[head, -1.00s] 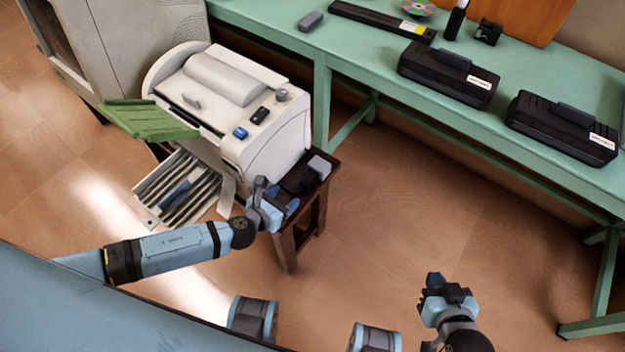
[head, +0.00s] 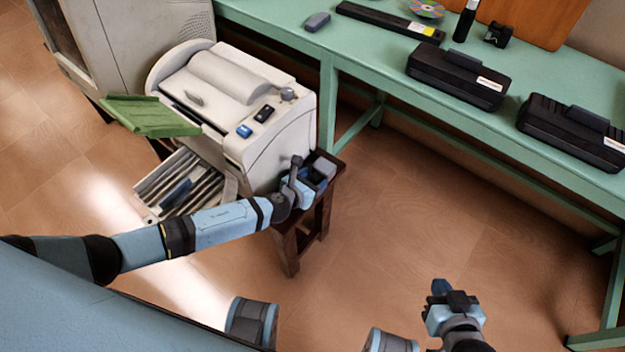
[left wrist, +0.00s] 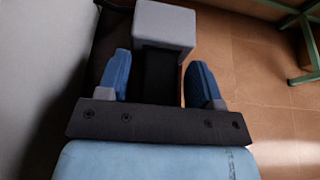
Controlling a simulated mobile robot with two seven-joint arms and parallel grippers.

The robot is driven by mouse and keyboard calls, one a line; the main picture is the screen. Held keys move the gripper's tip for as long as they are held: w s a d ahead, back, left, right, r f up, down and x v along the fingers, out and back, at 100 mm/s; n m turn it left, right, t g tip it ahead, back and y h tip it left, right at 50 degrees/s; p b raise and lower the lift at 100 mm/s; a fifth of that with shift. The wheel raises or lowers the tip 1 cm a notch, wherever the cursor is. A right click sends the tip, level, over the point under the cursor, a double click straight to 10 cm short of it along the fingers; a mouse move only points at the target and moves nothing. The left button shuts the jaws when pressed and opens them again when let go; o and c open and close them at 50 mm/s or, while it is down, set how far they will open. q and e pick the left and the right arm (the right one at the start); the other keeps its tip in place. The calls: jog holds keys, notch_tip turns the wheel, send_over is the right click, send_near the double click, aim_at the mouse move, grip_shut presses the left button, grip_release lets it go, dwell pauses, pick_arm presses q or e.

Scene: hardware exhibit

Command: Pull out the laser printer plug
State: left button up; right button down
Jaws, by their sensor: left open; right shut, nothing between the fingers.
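The laser printer (head: 235,105) is cream-white and stands on a small dark wooden stand (head: 315,235). A grey block, apparently the plug (head: 326,168), sits at the stand's right end beside the printer. In the left wrist view the grey plug (left wrist: 165,25) joins a black part that reaches back between my fingers. My left gripper (head: 316,180) is at the plug, with blue fingers open on either side of the black part; it also shows in the left wrist view (left wrist: 160,85). My right gripper (head: 440,288) is shut and empty over the floor, low on the right.
A green table (head: 385,55) runs along the back and right, with two black devices (head: 457,77) on it. A green tray (head: 150,115) and a ribbed tray (head: 185,185) stick out of the printer's left side. The floor (head: 430,210) between stand and table is clear.

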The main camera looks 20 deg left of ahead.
pick_arm(q)
grip_shut()
jog(key=s, duration=0.1)
jog(key=s+a, duration=0.1)
jog(key=s, duration=0.1)
jog(key=shift+s+p, duration=0.15)
jog(key=shift+p, duration=0.15)
jog(key=shift+f, duration=0.15)
grip_release()
jog(key=shift+a, duration=0.1)
pick_arm(e)
jog(key=shift+r, duration=0.1)
pick_arm(q)
jog(key=p+v, duration=0.2)
jog(key=v, duration=1.1)
jog(key=shift+s+a+r, duration=0.15)
jog(key=shift+s+r, duration=0.2)
jog(key=shift+s, duration=0.05)
pick_arm(e)
jog(key=shift+d+r, duration=0.1)
jog(key=shift+r, duration=0.3)
